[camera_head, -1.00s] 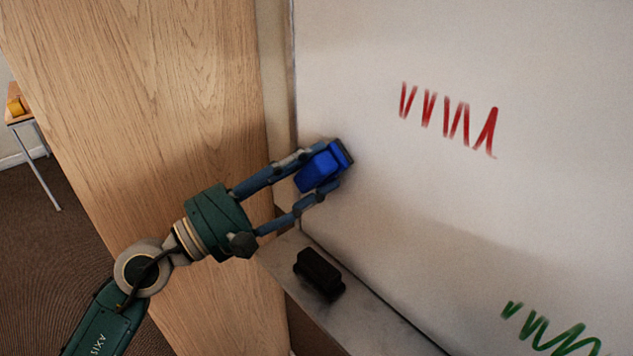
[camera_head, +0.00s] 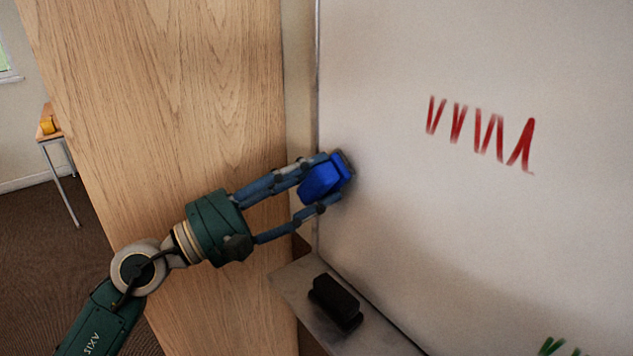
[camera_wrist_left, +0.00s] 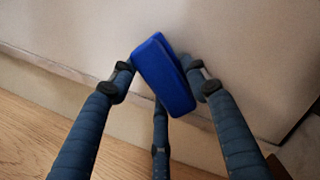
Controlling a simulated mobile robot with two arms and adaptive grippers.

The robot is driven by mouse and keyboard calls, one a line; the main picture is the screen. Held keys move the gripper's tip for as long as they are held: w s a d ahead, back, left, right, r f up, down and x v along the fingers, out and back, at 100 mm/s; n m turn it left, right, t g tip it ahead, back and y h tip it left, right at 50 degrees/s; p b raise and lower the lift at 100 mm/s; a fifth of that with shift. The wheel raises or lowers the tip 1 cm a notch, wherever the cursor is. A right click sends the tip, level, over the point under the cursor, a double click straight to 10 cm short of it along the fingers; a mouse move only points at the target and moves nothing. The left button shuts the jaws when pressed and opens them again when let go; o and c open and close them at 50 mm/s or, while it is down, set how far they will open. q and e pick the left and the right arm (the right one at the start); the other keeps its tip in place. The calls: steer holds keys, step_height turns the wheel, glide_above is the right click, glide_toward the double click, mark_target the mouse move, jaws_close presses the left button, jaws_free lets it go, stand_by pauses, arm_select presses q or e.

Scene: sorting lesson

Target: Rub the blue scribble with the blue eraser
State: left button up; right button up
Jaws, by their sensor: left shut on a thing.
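The blue eraser (camera_head: 322,180) is held in my left gripper (camera_head: 325,184) at the left edge of the whiteboard (camera_head: 400,210). The gripper is shut on it, with fingers on either side. Its dark pad side faces the board and looks to be against or very close to it; I cannot tell which. In the left wrist view the eraser (camera_wrist_left: 164,75) sits tilted between the fingers (camera_wrist_left: 165,85). No blue scribble shows in either view. My right gripper is not in view.
A red scribble (camera_head: 482,133) is right of the eraser, and a green scribble (camera_head: 563,347) is at the bottom right. A black eraser (camera_head: 335,302) lies on the ledge (camera_head: 300,283) below. A tall wooden panel (camera_head: 170,110) stands left of the board. A small table (camera_head: 53,138) is far left.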

arm_select(q)
steer(key=v, duration=0.1)
steer(key=b+v, duration=0.1)
steer(key=v, duration=0.1)
steer(key=b+v, duration=0.1)
steer(key=v, duration=0.1)
steer(key=shift+s+r, duration=0.25)
steer(key=shift+r, duration=0.1)
steer(key=shift+s+a, duration=0.1)
steer(key=shift+s, duration=0.2)
steer(key=shift+w, duration=0.1)
steer(key=shift+s+a+r+b, duration=0.1)
steer(key=shift+s+a+b, duration=0.95)
steer(key=shift+b, duration=0.35)
